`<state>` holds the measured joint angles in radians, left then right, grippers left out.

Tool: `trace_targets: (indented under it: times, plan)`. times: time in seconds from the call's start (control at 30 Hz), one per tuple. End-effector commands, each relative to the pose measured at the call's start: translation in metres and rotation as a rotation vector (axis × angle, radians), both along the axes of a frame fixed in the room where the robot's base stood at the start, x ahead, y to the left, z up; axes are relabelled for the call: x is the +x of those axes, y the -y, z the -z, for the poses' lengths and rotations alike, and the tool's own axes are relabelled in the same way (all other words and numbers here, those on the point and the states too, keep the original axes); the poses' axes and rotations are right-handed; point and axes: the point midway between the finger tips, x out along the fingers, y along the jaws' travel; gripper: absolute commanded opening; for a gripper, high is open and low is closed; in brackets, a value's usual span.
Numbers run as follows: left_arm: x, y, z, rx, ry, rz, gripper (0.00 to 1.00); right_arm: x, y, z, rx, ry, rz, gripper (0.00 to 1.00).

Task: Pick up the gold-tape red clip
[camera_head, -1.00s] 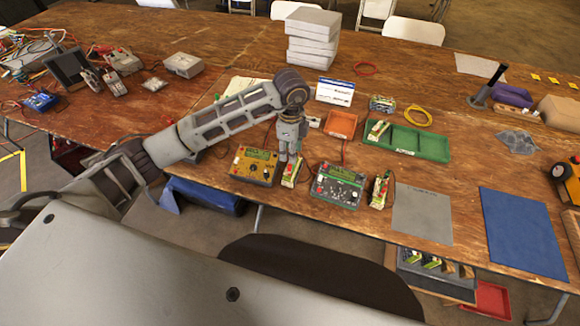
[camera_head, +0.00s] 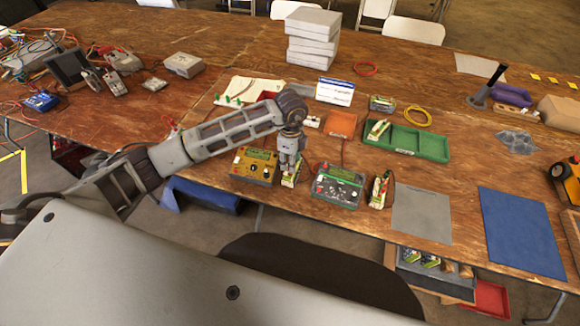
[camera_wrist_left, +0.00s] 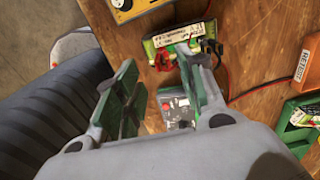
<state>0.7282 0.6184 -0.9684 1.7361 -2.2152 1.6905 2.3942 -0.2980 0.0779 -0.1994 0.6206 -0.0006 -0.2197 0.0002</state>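My left gripper (camera_head: 290,168) points down over the battery pack (camera_head: 289,180) between the two chargers. In the left wrist view my left gripper (camera_wrist_left: 156,60) is open, its green-padded fingers apart. A red clip (camera_wrist_left: 163,61) shows between the fingertips, at the near edge of the battery pack (camera_wrist_left: 180,38). I cannot make out gold tape on it, nor whether a finger touches it. A black clip (camera_wrist_left: 209,46) sits at the pack's right end, with red and black leads beside it. My right gripper is not in view.
The yellow charger (camera_head: 254,166) is left of the gripper and the grey charger (camera_head: 338,187) right of it. Another battery pack (camera_head: 379,190) stands farther right. An orange bin (camera_head: 341,125) and green tray (camera_head: 420,142) lie behind. The grey mat (camera_head: 422,214) and blue mat (camera_head: 521,231) are bare.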

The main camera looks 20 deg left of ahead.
Motion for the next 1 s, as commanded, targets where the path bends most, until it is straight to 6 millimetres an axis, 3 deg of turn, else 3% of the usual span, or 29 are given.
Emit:
trace_targets:
  times: [0.43, 0.93, 1.0]
  plan:
    - [0.006, -0.004, 0.042, 0.001, -0.001, 0.001, 0.39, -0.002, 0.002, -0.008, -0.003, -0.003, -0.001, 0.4]
    - [0.005, -0.004, 0.044, 0.001, 0.0, 0.001, 0.39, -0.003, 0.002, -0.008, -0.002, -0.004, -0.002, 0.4]
    - [0.005, -0.004, 0.044, 0.001, 0.0, 0.001, 0.33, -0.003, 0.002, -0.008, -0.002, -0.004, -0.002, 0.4]
